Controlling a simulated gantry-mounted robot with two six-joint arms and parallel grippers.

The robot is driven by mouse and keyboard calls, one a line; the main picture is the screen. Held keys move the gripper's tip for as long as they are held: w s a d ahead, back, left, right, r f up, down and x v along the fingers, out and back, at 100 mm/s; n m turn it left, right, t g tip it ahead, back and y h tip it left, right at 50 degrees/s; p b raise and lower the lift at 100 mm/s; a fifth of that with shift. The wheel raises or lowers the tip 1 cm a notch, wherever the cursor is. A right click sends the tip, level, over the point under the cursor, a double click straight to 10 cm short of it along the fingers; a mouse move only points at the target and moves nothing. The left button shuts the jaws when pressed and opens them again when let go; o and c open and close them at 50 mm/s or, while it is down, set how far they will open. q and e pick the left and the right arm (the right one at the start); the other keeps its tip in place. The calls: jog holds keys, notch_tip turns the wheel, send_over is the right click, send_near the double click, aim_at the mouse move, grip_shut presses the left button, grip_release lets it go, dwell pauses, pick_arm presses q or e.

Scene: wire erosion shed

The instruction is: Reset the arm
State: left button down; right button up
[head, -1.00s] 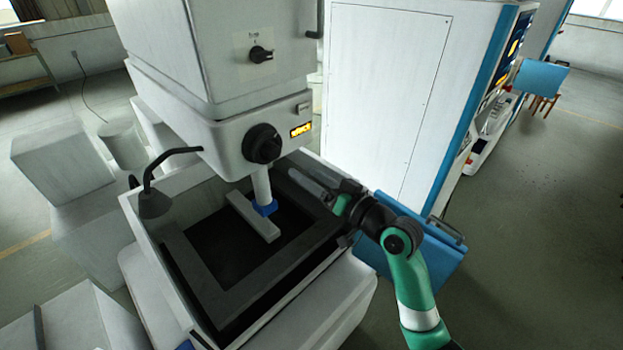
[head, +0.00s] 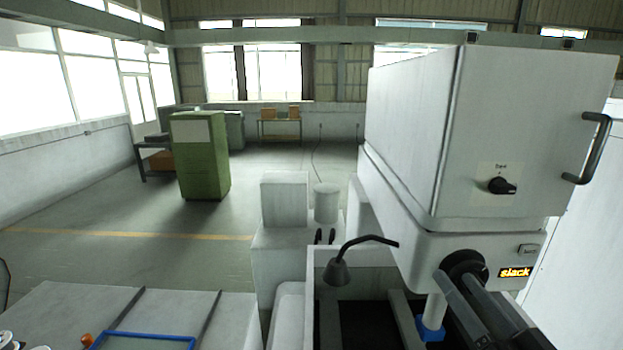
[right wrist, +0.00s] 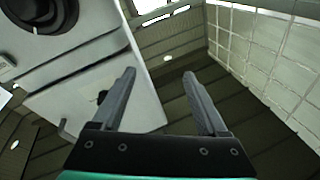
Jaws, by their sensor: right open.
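My right gripper (head: 459,281) is at the lower right of the head view, in front of the machine's black round knob (head: 463,266) and partly covering it. In the right wrist view its two grey fingers (right wrist: 160,75) stand wide apart with nothing between them. They point up toward the roof. Whether the fingers touch the knob cannot be told from the head view. My left gripper is in neither view.
The white machine head (head: 410,150) fills the right side, with a lit "slack" display (head: 515,272). Below it are a blue-collared nozzle (head: 430,328) and a black lamp (head: 338,272). A blue frame (head: 145,336) lies on a white surface at lower left. A green cabinet (head: 199,160) stands farther back.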

jog(key=s+a+r+n+t+y+p, duration=0.1)
jog(key=s+a+r+n, duration=0.1)
jog(key=a+r, duration=0.35)
jog(key=s+a+r+n+t+y, duration=0.1)
jog(key=s+a+r+t+y, duration=0.15)
jog(key=r, duration=0.65)
jog(key=s+r+t+h, duration=0.4)
jog(key=s+r, duration=0.5)
jog(key=r, duration=0.1)
jog(key=shift+s+d+r+n, duration=0.15)
jog(key=shift+s+d+n, duration=0.1)
jog(key=shift+n, duration=0.15)
jog(key=shift+w, duration=0.15)
